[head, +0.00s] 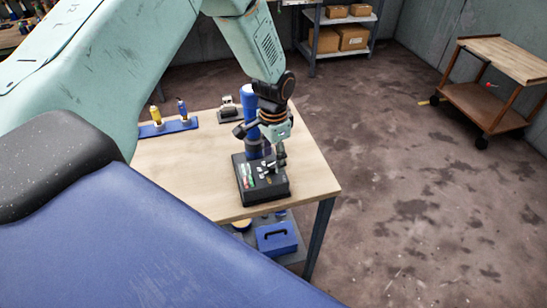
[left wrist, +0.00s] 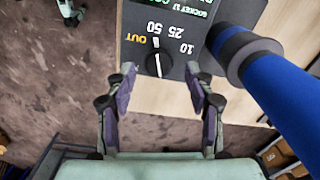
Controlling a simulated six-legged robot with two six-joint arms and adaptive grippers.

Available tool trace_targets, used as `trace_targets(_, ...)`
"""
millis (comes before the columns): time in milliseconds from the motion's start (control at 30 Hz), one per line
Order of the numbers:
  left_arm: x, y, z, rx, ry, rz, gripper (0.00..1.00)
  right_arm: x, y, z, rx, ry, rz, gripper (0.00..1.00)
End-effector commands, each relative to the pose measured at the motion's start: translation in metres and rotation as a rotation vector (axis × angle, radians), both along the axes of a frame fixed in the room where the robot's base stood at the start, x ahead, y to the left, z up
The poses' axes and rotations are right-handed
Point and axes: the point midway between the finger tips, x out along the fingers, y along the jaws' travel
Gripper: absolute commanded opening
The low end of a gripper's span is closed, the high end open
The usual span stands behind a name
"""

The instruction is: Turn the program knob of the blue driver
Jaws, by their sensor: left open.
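The blue driver (head: 251,142) shows as an upright blue cylinder with a black base box (head: 262,198) on the wooden table. In the left wrist view the blue cylinder (left wrist: 285,95) slants in from the right. A dark panel there carries the program knob (left wrist: 158,65), a dark dial with a white pointer line. Labels OUT, 50, 25 and 10 stand around it. My left gripper (left wrist: 160,80) is open, with one finger on each side of the knob. The head view also shows my left gripper (head: 281,158) over the box.
A blue holder (head: 168,128) with a yellow-topped and a blue-topped item stands at the table's left. A small dark device (head: 229,111) sits behind the driver. A blue toolbox (head: 277,238) is below the table. A cart (head: 485,95) stands apart at right.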

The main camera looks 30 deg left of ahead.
Motion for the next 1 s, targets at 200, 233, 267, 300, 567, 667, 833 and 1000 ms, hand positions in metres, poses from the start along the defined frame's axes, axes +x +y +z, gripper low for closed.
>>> trace_targets(200, 0.001, 0.0, 0.046, -0.001, -0.005, 0.001, 0.54, 0.0, 0.0, 0.0, 0.0, 0.0, 0.0, 0.4)
trace_targets(233, 0.001, 0.0, 0.052, -0.001, -0.006, 0.001, 0.54, 0.0, 0.0, 0.0, 0.0, 0.0, 0.0, 0.4)
trace_targets(267, 0.001, 0.0, 0.058, -0.001, -0.006, 0.001, 0.54, 0.0, 0.0, 0.0, 0.0, 0.0, 0.0, 0.4)
trace_targets(300, 0.001, 0.0, 0.066, -0.001, -0.005, 0.001, 0.54, 0.0, 0.0, 0.0, 0.0, 0.0, 0.0, 0.4)
trace_targets(567, 0.001, 0.0, 0.101, 0.0, -0.004, 0.0, 0.54, 0.0, 0.0, 0.0, 0.0, 0.0, 0.0, 0.4)
trace_targets(667, 0.0, 0.0, 0.107, 0.0, -0.002, 0.001, 0.54, 0.0, 0.0, 0.0, 0.0, 0.0, 0.0, 0.4)
trace_targets(833, 0.0, 0.0, 0.109, 0.0, -0.001, 0.001, 0.54, 0.0, 0.0, 0.0, 0.0, 0.0, 0.0, 0.4)
trace_targets(1000, 0.0, 0.0, 0.108, 0.0, -0.001, 0.001, 0.54, 0.0, 0.0, 0.0, 0.0, 0.0, 0.0, 0.4)
